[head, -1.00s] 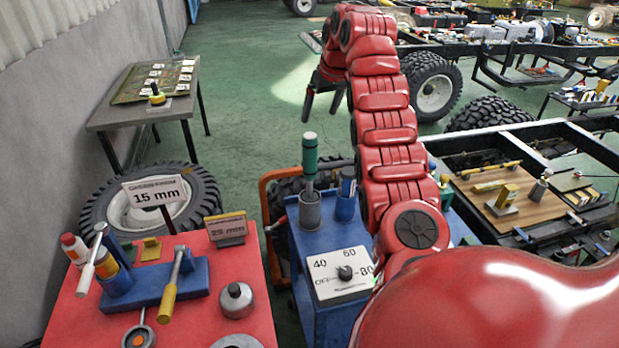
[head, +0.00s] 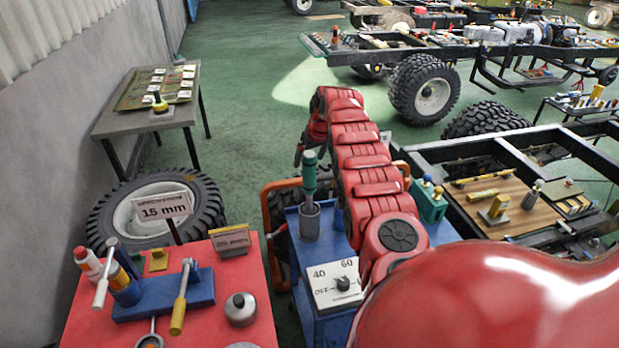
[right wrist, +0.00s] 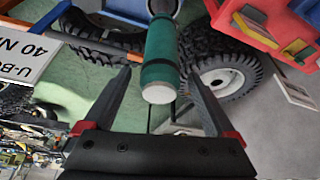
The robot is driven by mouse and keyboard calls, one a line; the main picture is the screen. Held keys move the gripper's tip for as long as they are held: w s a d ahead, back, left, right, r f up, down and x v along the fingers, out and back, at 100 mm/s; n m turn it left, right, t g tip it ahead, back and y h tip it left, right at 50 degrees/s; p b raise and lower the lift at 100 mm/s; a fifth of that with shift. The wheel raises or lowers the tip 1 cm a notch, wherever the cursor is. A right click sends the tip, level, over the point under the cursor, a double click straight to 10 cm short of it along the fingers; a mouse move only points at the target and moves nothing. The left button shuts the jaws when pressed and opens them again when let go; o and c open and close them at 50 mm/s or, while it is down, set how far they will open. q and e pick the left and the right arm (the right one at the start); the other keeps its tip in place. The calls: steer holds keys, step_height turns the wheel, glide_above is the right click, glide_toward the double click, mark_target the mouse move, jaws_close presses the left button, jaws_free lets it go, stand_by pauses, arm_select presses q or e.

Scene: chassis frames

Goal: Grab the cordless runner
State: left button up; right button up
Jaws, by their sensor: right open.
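The cordless runner, a green cylindrical tool (head: 310,182), stands upright in a grey cup (head: 309,220) on the blue cart (head: 307,262). My right gripper (head: 299,155) is close behind its top end. In the right wrist view the green tool (right wrist: 159,62) with its pale end cap lies between the two open fingers of my right gripper (right wrist: 158,72). The fingers stand apart on either side of it, and I see no contact. My left gripper is not in view.
A red table (head: 210,328) with hand tools stands to the left. A chassis frame (head: 450,150) is to the right.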

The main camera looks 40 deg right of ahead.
steer(key=shift+f, duration=0.55)
steer(key=shift+w, duration=0.1)
jaws_close()
